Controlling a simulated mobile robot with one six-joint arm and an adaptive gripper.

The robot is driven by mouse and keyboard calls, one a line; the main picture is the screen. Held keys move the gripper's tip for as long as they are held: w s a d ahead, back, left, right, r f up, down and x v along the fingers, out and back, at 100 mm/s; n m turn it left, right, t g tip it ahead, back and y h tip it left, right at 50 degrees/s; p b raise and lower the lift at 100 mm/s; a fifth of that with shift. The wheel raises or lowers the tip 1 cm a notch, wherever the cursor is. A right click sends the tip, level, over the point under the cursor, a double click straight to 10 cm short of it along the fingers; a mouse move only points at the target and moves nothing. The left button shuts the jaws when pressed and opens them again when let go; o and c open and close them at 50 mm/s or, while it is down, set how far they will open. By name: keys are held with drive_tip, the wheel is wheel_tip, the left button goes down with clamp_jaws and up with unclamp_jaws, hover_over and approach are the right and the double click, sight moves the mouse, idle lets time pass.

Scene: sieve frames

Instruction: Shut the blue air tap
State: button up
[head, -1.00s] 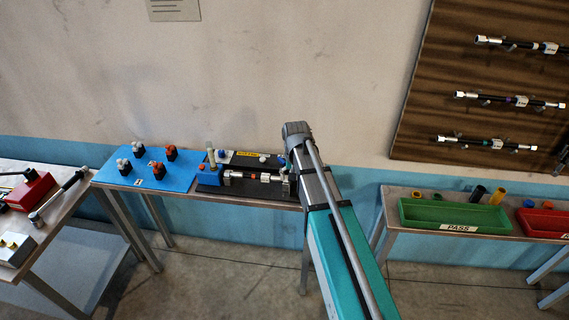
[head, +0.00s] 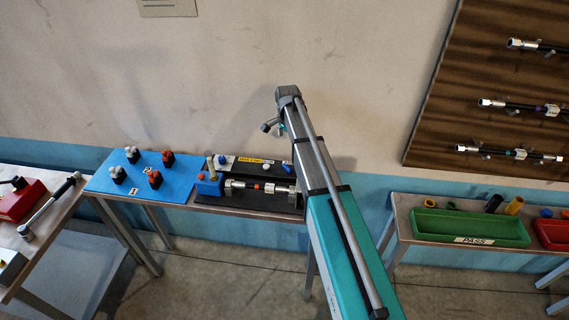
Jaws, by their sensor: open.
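A test rig with a black base (head: 244,207) lies on the middle bench and carries a silver-ended hose piece (head: 260,187). At its back right is a small blue part (head: 287,165), partly beside my arm. Another small blue knob (head: 221,157) is at the back left. Both are too small to tell which is the air tap or how its handle is turned. My gripper (head: 268,127) is open and appears empty, held above the back of the rig, apart from it. My arm hides the rig's right end.
A blue mat (head: 140,185) with several red and grey fittings lies left of the rig. A left table (head: 50,225) holds a red box and a long tool. At right are a green PASS tray (head: 470,226) and a brown hose board (head: 480,75). The wall is close behind.

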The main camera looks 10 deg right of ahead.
sight(287, 167)
idle(0.4)
wheel_tip(287, 167, down, 14)
drive_tip(key=b, duration=1.4)
drive_tip(key=shift+s+r, duration=0.1)
drive_tip(key=shift+r, duration=0.05)
drive_tip(key=c, duration=1)
drive_tip(key=shift+d, duration=0.1)
